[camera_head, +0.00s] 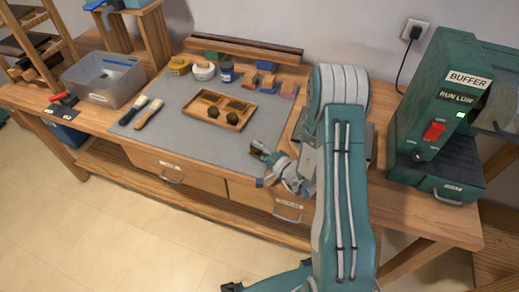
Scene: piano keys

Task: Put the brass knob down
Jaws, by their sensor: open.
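My gripper (259,151) is open above the front right part of the grey mat (189,148). No brass knob shows clearly between its fingers, though they are small in the picture. A shallow wooden tray (196,118) with compartments lies on the mat, to the left of and behind my gripper. Two small dark brownish round pieces, one on the left (212,112) and one on the right (232,118), sit at the tray's front part. They look like knobs, but I cannot tell whether either is brass. My gripper is apart from the tray.
Two brushes (148,113) lie left of the tray. Jars (203,70) and small blocks (268,80) stand behind it. A green buffer machine (440,115) stands at the right. The mat's front middle is clear.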

